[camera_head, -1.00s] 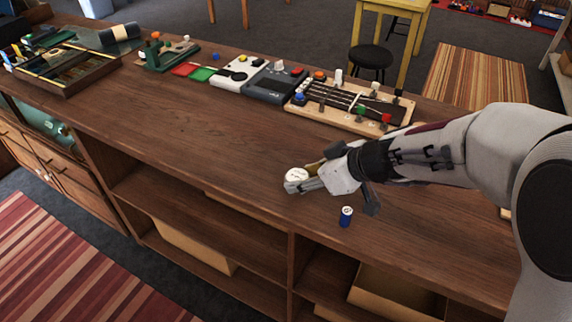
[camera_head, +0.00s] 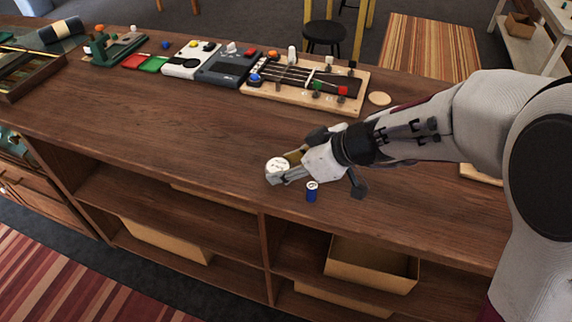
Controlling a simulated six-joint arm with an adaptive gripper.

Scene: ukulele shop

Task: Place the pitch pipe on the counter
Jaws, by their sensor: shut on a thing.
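The round object with a white top, which appears to be the pitch pipe (camera_head: 278,164), is between the fingertips of my gripper (camera_head: 284,171). My gripper is shut on it, low over the front part of the wooden counter (camera_head: 180,120). I cannot tell whether the pitch pipe touches the counter top. Its lower side is partly hidden by the fingers.
A fretboard-like wooden board (camera_head: 305,84), a dark device (camera_head: 229,68) and a white device (camera_head: 190,60) line the back. A round disc (camera_head: 380,98) lies at the back right. The counter left of my gripper is clear.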

